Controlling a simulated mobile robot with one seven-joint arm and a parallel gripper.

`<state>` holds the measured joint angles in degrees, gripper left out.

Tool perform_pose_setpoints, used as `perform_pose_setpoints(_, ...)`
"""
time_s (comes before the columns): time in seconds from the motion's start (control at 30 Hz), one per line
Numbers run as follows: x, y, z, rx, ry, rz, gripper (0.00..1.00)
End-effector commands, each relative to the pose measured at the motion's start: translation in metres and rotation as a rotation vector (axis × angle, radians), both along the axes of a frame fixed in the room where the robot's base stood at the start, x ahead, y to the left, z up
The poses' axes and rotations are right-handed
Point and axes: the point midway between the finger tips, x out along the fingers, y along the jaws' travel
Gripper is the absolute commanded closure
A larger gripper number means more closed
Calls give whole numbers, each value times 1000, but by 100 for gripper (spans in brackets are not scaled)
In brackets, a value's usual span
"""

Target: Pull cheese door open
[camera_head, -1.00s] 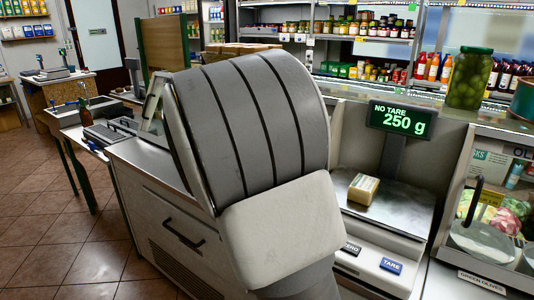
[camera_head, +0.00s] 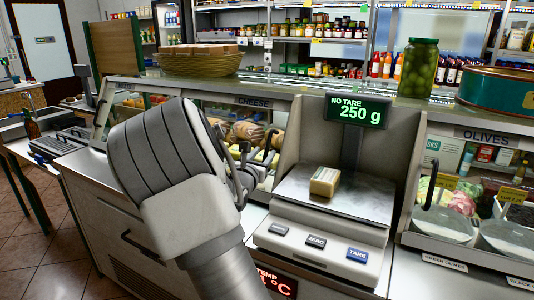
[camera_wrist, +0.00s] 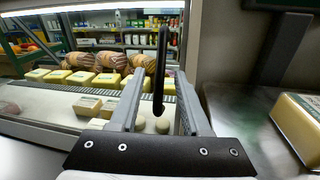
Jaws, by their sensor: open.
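The cheese case's clear front (camera_wrist: 60,125) fills the left and middle of the wrist view, with cheeses and hams behind it. Its black upright handle (camera_wrist: 159,70) shows between the two fingers of my gripper (camera_wrist: 160,76). The fingers are apart, one on each side of the handle; I cannot tell whether either touches it. In the head view my gripper (camera_head: 256,168) is at the cheese case, below the CHEESE sign (camera_head: 253,102). My arm hides much of the case front there. The door looks closed, though its edges are mostly hidden.
A scale (camera_head: 325,210) reading 250 g stands right of the gripper, with a wrapped block (camera_head: 324,181) on its plate. Its display (camera_head: 357,111) rises behind. The olives case (camera_head: 480,190) is further right. A wicker basket (camera_head: 199,64) stands on the counter top.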

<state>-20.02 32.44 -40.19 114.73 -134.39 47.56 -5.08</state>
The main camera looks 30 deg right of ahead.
Motion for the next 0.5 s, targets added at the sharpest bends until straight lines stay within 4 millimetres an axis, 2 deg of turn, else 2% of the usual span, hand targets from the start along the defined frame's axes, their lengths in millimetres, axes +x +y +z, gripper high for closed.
perform_pose_setpoints(0.03,6,-8,-1,-3,0,-2,53)
perform_pose_setpoints(0.2,19,-23,0,-2,0,-2,53)
perform_pose_setpoints(0.5,24,-29,0,0,0,0,53)
